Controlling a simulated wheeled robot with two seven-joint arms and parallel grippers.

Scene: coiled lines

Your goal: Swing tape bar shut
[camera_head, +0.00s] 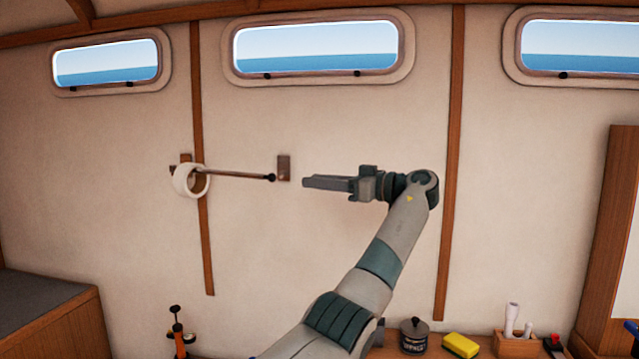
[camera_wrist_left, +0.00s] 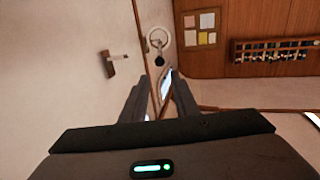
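A dark tape bar (camera_head: 240,175) reaches right from a wooden mount on the cabin wall and ends in a black knob (camera_head: 271,178). A white tape roll (camera_head: 190,181) hangs on its mount end. A small wooden catch (camera_head: 284,168) is fixed to the wall right of the knob. In the left wrist view, the knob (camera_wrist_left: 159,60) and tape roll (camera_wrist_left: 158,39) are apart from the catch (camera_wrist_left: 115,64), so the bar stands out from the wall. My left gripper (camera_head: 306,183) is right of the catch, fingers pointing left, open and empty. My right gripper is not in view.
A counter along the bottom holds a dark jar (camera_head: 414,335), a yellow sponge (camera_head: 461,345) and a wooden holder (camera_head: 512,346). Wooden ribs (camera_head: 451,160) run down the wall under the windows (camera_head: 316,47). The wall around the bar is otherwise clear.

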